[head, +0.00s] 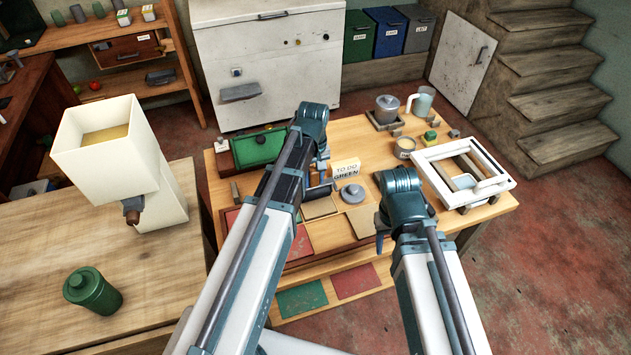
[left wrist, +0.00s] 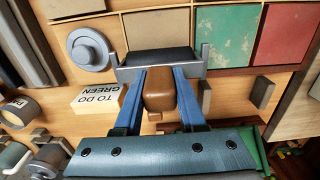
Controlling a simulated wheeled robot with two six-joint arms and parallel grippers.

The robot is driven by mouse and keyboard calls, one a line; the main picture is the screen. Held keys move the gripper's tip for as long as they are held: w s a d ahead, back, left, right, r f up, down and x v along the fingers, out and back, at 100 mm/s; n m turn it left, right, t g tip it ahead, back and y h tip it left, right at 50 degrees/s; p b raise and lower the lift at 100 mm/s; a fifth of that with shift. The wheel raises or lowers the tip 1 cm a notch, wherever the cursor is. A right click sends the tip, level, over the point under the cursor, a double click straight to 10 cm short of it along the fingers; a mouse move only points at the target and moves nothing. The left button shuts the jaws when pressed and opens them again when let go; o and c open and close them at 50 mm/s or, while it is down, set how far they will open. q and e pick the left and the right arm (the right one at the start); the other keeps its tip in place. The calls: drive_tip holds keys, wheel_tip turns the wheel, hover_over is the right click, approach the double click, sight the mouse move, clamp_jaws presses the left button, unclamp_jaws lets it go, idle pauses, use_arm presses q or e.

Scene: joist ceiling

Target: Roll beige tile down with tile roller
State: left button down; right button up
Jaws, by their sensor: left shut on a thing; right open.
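My left gripper (left wrist: 160,88) is shut on the brown handle of the tile roller (left wrist: 158,58), which has a dark drum in a grey metal fork. In the left wrist view the drum lies across the near end of the beige tile (left wrist: 152,29); whether it touches the tile is unclear. In the head view the beige tile (head: 320,208) shows just right of my left arm, with the dark roller (head: 319,190) above it. My left gripper is mostly hidden there by its arm. My right gripper (head: 380,238) is open and partly hidden by its wrist, over the table's front right.
Green (left wrist: 212,36) and red (left wrist: 288,36) tiles lie beside the beige one. A white frame (head: 465,170) takes up the table's right end.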

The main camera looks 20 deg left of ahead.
use_arm(q)
drive_tip(key=shift+w+a, duration=0.25)
drive_tip(key=shift+w, duration=0.15)
drive_tip(key=shift+s+d, duration=0.1)
drive_tip(key=shift+s, duration=0.1)
drive_tip(key=shift+s+d, duration=0.75)
drive_tip(key=shift+s, duration=0.35)
drive_tip(key=shift+s+d, duration=0.1)
drive_tip(key=shift+s+d+f, duration=0.1)
drive_tip(key=shift+s+d, duration=0.3)
drive_tip(key=shift+s, duration=0.25)
drive_tip(key=shift+s+d, duration=0.4)
drive_tip(key=shift+s, duration=0.2)
drive_tip(key=shift+w+a, duration=0.1)
drive_tip(key=shift+w, duration=0.05)
drive_tip(key=shift+w+a, duration=0.4)
drive_tip(key=shift+w, duration=0.2)
drive_tip(key=shift+w+a, duration=0.4)
drive_tip(key=shift+w, duration=0.2)
drive_tip(key=shift+w, duration=0.1)
